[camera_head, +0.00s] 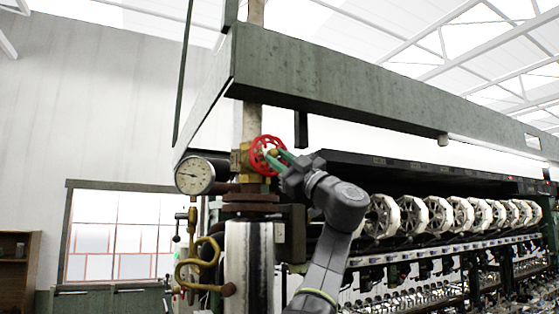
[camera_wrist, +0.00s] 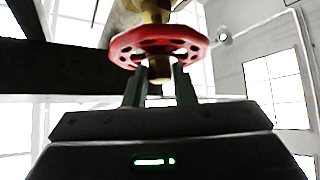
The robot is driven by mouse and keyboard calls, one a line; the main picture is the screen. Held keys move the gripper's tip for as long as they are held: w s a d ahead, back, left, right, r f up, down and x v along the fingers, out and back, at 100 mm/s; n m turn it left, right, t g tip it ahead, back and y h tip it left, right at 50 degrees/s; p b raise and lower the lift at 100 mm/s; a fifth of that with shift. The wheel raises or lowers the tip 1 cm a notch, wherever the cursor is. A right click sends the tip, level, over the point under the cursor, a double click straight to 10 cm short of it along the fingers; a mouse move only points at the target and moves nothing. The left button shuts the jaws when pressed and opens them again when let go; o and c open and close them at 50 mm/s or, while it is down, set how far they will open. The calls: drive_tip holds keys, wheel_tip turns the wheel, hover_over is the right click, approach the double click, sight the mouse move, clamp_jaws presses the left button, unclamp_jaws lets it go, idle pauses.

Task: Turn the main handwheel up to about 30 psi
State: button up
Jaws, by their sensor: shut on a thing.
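The red handwheel (camera_head: 266,148) sits on a brass valve (camera_head: 240,158) on the upright pipe in the head view. It fills the upper middle of the wrist view, where the red handwheel (camera_wrist: 130,40) shows holes in its disc and a brass hub below it. My gripper (camera_head: 276,158) reaches the wheel from the lower right. In the wrist view my gripper (camera_wrist: 160,85) has its two green fingers against the wheel, one on each side of the hub, and is shut on it. A round pressure gauge (camera_head: 194,176) with a white dial is left of the valve; its reading is too small to tell.
A green beam (camera_head: 300,75) runs just above the valve. A curled brass pipe (camera_head: 195,265) hangs below the gauge. The reeling machine with a row of white reels (camera_head: 440,215) stands to the right, behind my arm. A window (camera_head: 118,235) is at the left.

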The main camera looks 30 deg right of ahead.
idle(0.5)
drive_tip(key=o, duration=1)
drive_tip(key=b+v, duration=0.5)
drive_tip(key=v, duration=0.9)
drive_tip(key=shift+w, duration=0.1)
